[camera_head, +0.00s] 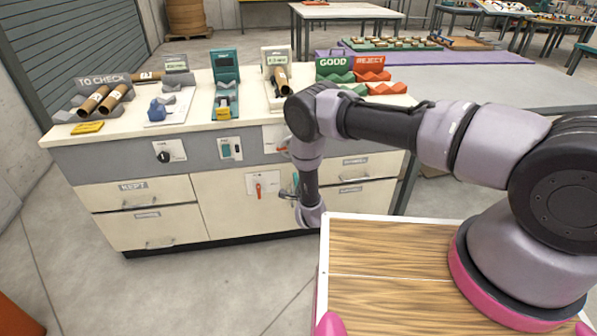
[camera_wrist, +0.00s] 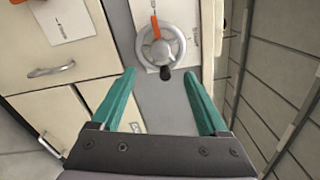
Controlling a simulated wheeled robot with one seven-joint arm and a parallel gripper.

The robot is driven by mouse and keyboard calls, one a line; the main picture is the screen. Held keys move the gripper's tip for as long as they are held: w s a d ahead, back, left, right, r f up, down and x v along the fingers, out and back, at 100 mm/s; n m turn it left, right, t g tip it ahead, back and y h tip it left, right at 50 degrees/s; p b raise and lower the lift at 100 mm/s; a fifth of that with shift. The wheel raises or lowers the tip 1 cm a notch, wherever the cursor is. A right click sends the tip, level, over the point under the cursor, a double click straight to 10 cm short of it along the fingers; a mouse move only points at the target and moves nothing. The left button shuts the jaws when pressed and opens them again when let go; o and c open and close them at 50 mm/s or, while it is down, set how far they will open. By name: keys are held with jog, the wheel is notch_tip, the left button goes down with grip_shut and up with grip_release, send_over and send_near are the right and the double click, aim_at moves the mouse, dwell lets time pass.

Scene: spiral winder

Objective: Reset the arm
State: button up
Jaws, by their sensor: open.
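My arm reaches out over the wooden deck and bends down in front of the cabinet in the head view. My gripper (camera_wrist: 159,76) points at the cabinet front with its two teal fingers spread apart. Nothing is held between them. It also shows partly behind my arm in the head view (camera_head: 289,192). A grey handwheel (camera_wrist: 147,48) with a dark knob is on the cabinet front just beyond the fingertips in the wrist view. I cannot tell the exact gap, but the fingers are not closed on it.
The cabinet (camera_head: 100,165) has drawers and a red lever (camera_head: 258,190). On its top stand the TO CHECK rack (camera_head: 90,88) with cardboard tubes, a teal device (camera_head: 225,72), and the green GOOD (camera_head: 334,67) and red REJECT (camera_head: 371,65) racks. The floor at left is clear.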

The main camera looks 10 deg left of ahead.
dwell(0.6)
jog(key=w+d+r+g+h, duration=0.15)
jog(key=w+r, duration=0.25)
jog(key=r, duration=0.4)
jog(key=w+d+r+h, duration=0.1)
jog(key=w+d+r, duration=0.1)
jog(key=w+r, duration=0.45)
jog(key=w+d+r+g+h, duration=0.1)
jog(key=w+r, duration=0.2)
jog(key=r, duration=0.6)
jog(key=s+d+r+n+g, duration=0.1)
jog(key=d+r, duration=0.4)
jog(key=r, duration=0.5)
jog(key=s+d+r+n+g, duration=0.1)
jog(key=d+r, duration=0.4)
jog(key=r, duration=0.5)
jog(key=s+d+r+n+g, duration=0.2)
jog(key=s+d+r+n, duration=0.1)
jog(key=s+d+r, duration=0.45)
jog(key=s+d+r+n+g, duration=0.1)
jog(key=s+d+r+n, duration=0.25)
jog(key=s+r, duration=0.6)
jog(key=s+d+n+g, duration=0.1)
jog(key=s+d, duration=0.3)
jog(key=s, duration=0.9)
jog(key=s+d+n+g, duration=0.1)
jog(key=s+d+n, duration=0.3)
jog(key=s, duration=1)
jog(key=shift+g, duration=0.35)
